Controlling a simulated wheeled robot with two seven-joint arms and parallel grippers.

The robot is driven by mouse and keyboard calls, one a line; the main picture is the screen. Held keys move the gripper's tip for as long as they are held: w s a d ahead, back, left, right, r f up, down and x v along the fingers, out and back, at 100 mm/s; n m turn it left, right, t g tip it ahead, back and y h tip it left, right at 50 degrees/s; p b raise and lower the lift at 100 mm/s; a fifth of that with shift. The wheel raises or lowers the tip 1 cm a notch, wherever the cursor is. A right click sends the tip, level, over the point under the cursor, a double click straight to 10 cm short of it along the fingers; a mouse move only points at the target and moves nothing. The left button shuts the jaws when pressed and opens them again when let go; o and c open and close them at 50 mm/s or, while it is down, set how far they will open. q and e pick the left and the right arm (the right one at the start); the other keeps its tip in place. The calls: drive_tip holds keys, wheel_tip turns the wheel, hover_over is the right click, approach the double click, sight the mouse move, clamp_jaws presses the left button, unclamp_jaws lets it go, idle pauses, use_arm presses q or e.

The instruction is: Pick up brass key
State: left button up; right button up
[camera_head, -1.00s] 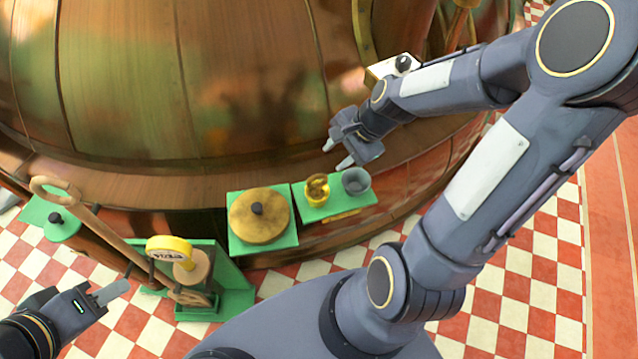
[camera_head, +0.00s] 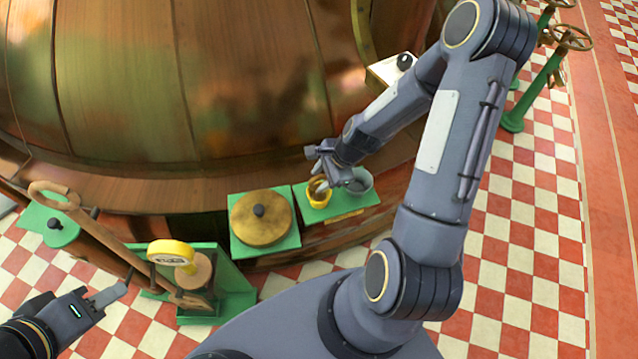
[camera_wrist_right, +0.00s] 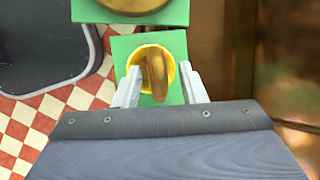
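The brass key shows in the right wrist view as a rounded brown-gold piece (camera_wrist_right: 156,75) standing in a yellow cup (camera_wrist_right: 136,70). In the head view the yellow cup (camera_head: 318,197) sits on a green stand, and my right gripper (camera_head: 320,186) is over it, partly hiding the key. In the wrist view my right gripper (camera_wrist_right: 162,88) is open, with one finger on each side of the key and cup. Contact with the key cannot be told. My left gripper (camera_head: 108,296) is at the lower left, away from the key; its opening is unclear.
A round brass lid (camera_head: 262,222) lies on a green plate to the left. The copper kettle (camera_head: 230,80) rises behind.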

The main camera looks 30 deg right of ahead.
clamp_jaws()
drive_tip(key=shift+r, duration=0.1)
idle(0.3)
